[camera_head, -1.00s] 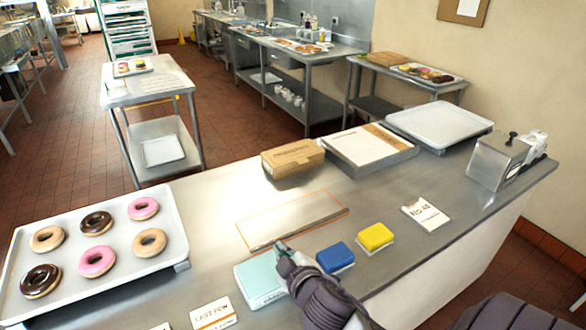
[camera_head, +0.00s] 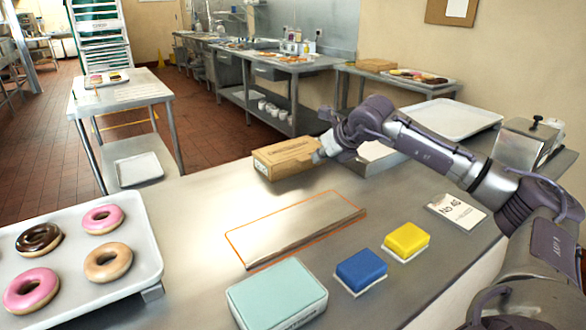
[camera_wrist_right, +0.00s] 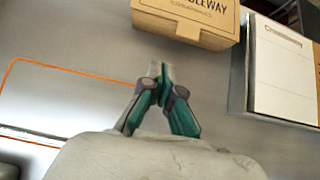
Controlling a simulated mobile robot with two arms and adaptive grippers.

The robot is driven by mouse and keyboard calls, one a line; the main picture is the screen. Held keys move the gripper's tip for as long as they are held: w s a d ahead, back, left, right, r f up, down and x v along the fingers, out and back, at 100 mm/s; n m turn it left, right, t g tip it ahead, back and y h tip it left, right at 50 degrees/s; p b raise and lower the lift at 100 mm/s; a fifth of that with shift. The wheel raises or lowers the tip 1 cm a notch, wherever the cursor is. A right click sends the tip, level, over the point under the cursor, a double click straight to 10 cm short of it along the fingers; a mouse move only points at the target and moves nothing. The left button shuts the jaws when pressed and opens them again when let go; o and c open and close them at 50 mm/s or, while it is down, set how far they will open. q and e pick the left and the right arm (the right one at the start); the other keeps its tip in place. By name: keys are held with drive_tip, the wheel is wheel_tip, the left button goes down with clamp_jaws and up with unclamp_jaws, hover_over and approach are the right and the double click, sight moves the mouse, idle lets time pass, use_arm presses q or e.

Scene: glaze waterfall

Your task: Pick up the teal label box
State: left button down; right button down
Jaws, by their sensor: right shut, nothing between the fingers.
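The teal label box (camera_head: 277,294) lies flat on the steel counter at the front, left of the blue box. My right gripper (camera_head: 322,152) is at the right end of the brown cardboard box (camera_head: 286,158), well behind the teal box. In the right wrist view its fingers (camera_wrist_right: 160,72) are closed together and empty, just short of the cardboard box (camera_wrist_right: 190,20); they look apart from it. The teal box does not show in the right wrist view. My left gripper is not in view.
A blue box (camera_head: 361,271) and a yellow box (camera_head: 406,241) lie right of the teal box. A donut tray (camera_head: 150,262) is at the left. An orange-outlined area (camera_head: 296,228) on the counter is bare. A white card (camera_head: 456,212) lies at the right.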

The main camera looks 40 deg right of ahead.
sight(291, 166)
drive_tip(key=p+x, duration=0.2)
drive_tip(key=x, duration=0.7)
drive_tip(key=shift+d, duration=0.1)
drive_tip(key=w, duration=0.1)
drive_tip(key=w+p, duration=0.1)
drive_tip(key=w, duration=0.1)
drive_tip(key=shift+w+d+f+p, duration=0.15)
drive_tip(key=shift+d+f+p, duration=0.05)
drive_tip(key=shift+d+p, duration=0.1)
drive_tip(key=shift+w+f, duration=0.1)
drive_tip(key=shift+w, duration=0.45)
